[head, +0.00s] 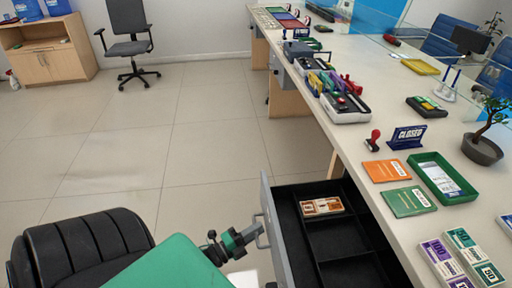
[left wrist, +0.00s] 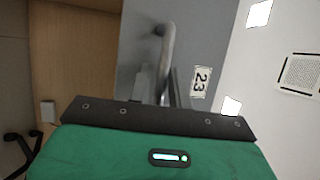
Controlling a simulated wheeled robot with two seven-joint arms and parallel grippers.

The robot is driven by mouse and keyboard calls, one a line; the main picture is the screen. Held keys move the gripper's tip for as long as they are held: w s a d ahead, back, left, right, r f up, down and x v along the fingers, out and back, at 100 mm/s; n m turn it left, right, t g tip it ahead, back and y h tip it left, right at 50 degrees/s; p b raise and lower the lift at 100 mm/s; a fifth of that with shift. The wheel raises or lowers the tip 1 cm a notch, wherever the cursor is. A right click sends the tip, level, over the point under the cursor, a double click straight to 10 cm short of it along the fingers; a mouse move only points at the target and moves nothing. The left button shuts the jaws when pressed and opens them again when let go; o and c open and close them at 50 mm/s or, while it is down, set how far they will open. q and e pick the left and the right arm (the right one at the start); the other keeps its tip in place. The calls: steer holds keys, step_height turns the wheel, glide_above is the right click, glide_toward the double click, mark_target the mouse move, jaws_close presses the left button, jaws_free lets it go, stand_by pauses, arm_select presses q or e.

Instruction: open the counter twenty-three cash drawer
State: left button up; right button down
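The counter twenty-three cash drawer (head: 291,245) stands pulled out from under the counter, with its dark compartments showing. A bundle of brown banknotes (head: 322,207) lies in its far compartment. In the left wrist view the grey drawer front (left wrist: 140,50) carries a "23" label (left wrist: 201,81) and a metal bar handle (left wrist: 166,45). My left gripper (head: 254,234) is at the handle outside the drawer front and appears shut on it; its fingers also show in the left wrist view (left wrist: 161,88), partly hidden behind the gripper body. My right gripper is not in view.
The long counter (head: 352,150) runs along the right with a green tray (head: 432,162), a "closed" sign (head: 406,137), a stamp (head: 373,140) and banknote bundles (head: 465,256). An office chair (head: 128,42) stands far back.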

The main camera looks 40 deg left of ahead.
arm_select(q)
steer(key=shift+o, duration=0.9)
steer(key=v, duration=1.3)
steer(key=shift+s, duration=0.4)
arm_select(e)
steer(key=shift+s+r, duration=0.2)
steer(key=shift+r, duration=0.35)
arm_select(q)
steer(key=shift+a, duration=0.1)
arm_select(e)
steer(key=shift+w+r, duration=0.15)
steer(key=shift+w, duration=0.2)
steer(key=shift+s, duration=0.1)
